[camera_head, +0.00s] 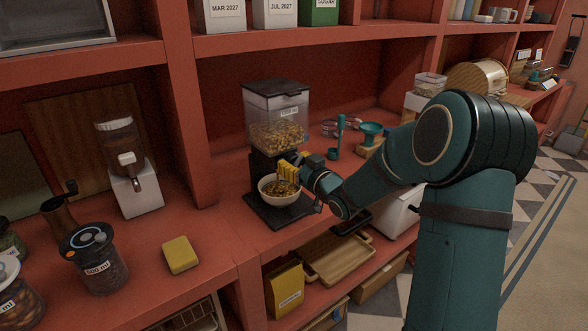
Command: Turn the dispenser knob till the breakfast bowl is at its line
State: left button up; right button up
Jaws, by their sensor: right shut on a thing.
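The dispenser (277,105) stands on the red shelf, with a clear hopper partly full of cereal and a dark base. The cream breakfast bowl (268,194) sits upright on its base under the outlet and holds cereal. The bowl's line cannot be made out. My right gripper (293,168) is at the front of the dispenser, just above the bowl, shut on the dispenser knob, which is mostly hidden by the gripper. Yellow ribbed parts show there, partly covering the bowl's rim. My left gripper is not in view.
Left are a white-based dispenser (137,190), a yellow sponge-like block (180,254) and a dark-lidded jar (99,263). A teal funnel (371,130) stands behind my right arm. The shelf around the block is clear.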

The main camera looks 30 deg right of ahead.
jog(key=shift+m+b, duration=0.35)
jog(key=shift+m, duration=0.95)
jog(key=o, duration=1.2)
jog(key=s, duration=0.8)
jog(key=s+d, duration=0.1)
jog(key=s, duration=0.3)
